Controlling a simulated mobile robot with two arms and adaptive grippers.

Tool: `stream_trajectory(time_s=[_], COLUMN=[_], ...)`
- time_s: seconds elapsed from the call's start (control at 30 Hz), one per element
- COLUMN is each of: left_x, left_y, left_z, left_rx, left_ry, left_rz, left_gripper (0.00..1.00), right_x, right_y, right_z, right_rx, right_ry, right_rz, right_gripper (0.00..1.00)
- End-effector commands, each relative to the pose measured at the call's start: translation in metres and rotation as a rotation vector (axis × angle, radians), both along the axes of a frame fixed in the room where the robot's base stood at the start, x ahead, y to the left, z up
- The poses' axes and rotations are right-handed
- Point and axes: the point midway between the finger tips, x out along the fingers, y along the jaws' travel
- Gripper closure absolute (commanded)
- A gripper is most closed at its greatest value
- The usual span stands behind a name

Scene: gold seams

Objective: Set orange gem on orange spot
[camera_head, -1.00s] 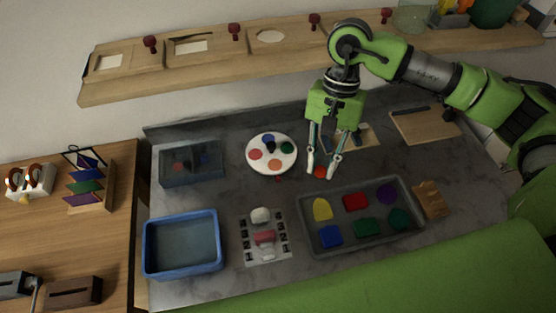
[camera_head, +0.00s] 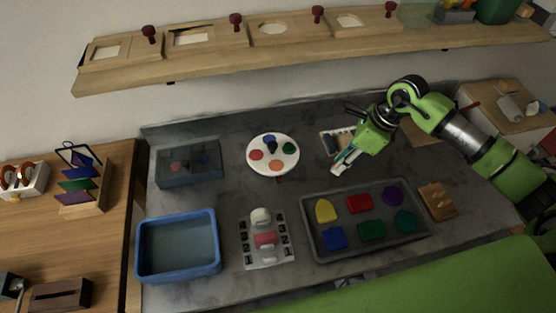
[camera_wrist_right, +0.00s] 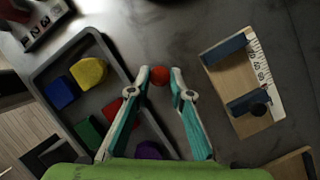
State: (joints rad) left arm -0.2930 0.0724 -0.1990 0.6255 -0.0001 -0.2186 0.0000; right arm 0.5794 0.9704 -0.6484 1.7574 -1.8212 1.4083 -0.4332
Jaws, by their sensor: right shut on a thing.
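The orange gem (camera_wrist_right: 159,75) is a small round orange-red piece pinched between the fingertips of my right gripper (camera_wrist_right: 160,78). In the head view my right gripper (camera_head: 340,168) is tilted, its tips pointing down and left above the counter, and the gem is hard to make out there. A white round plate (camera_head: 263,168) lies left of the gripper, apart from it. It carries red, blue, green and orange spots around a dark piece in the middle. The orange spot (camera_head: 275,164) is on its near side and looks bare. My left gripper is out of view.
A grey tray (camera_head: 313,245) with several coloured shapes lies in front of the gripper. A board with a ruler (camera_wrist_right: 240,98) lies behind it. A blue bin (camera_head: 150,265) and a dark translucent box (camera_head: 165,181) are at left. Bare counter lies between plate and tray.

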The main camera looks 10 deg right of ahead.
Motion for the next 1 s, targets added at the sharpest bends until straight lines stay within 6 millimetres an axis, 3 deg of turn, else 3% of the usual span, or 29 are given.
stream_trajectory(time_s=[0.03, 0.2, 0.4, 0.67, 0.9, 1.0], left_x=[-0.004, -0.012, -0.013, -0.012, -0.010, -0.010], left_y=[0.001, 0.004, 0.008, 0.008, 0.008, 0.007], left_z=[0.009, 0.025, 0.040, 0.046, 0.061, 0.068], left_rx=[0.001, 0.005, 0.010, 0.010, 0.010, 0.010], left_ry=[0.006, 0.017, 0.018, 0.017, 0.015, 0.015], left_rz=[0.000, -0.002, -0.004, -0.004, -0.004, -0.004], left_gripper=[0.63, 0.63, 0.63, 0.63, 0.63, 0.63], right_x=[0.004, 0.019, 0.034, 0.042, 0.054, 0.054], right_y=[0.016, 0.058, 0.099, 0.120, 0.158, 0.155], right_z=[0.006, 0.007, 0.005, 0.003, 0.005, -0.001], right_rx=[0.007, 0.007, 0.004, 0.002, 0.002, 0.000], right_ry=[-0.002, 0.000, 0.001, 0.000, 0.002, 0.002], right_rz=[0.008, 0.008, 0.006, 0.007, 0.007, 0.005], right_gripper=[0.92, 0.92, 0.92, 0.92, 0.92, 0.92])
